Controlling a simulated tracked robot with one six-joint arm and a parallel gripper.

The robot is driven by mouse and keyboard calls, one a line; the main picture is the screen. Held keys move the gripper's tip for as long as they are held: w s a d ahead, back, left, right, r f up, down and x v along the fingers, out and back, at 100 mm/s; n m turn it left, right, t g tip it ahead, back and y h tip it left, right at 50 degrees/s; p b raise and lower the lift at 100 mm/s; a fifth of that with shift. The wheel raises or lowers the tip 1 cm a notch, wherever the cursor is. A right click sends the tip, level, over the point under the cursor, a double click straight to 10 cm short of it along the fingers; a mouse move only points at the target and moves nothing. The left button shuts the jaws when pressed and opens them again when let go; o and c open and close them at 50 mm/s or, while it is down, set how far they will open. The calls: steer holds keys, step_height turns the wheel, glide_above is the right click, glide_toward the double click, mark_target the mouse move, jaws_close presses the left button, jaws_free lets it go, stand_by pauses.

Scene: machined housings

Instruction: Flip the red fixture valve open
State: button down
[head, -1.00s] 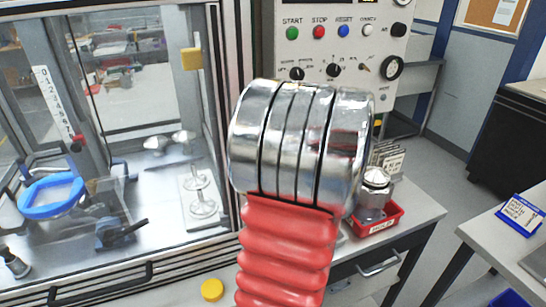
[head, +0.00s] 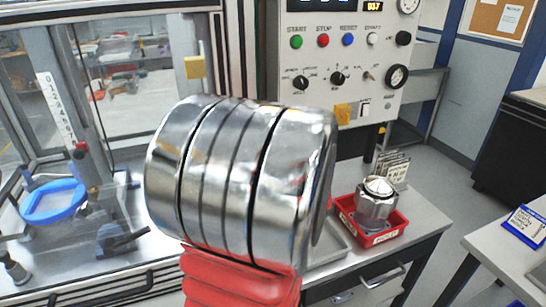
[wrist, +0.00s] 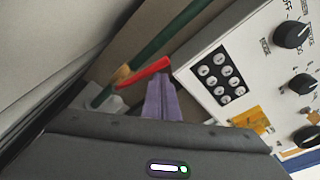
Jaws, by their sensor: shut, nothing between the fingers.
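In the wrist view a red lever (wrist: 145,73), which looks like the valve handle, sits at a brass-coloured fitting (wrist: 122,74) on a green pipe (wrist: 180,22). The lever slants up to the right at a small angle to the pipe. My gripper (wrist: 162,96) shows as purple fingers, shut and empty. The fingertips are just below the lever's free end in the picture; I cannot tell whether they touch it. In the head view my large arm covers the middle, and gripper and valve are hidden.
A control panel (head: 318,55) with buttons and knobs stands close behind; it also shows in the wrist view (wrist: 262,60). A red bin (head: 388,233) holds a metal part (head: 376,203) on the bench. A glazed enclosure with a blue ring (head: 53,201) is at left.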

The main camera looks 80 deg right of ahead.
steer(key=shift+w+a+r, duration=0.25)
steer(key=shift+w+a, duration=0.05)
steer(key=shift+w, duration=0.1)
stand_by(0.3)
steer(key=s+a, duration=0.6)
steer(key=s, duration=0.1)
steer(key=shift+s+f, duration=0.15)
steer(key=shift+s, duration=0.05)
stand_by(0.7)
steer(key=shift+w, duration=0.1)
stand_by(0.6)
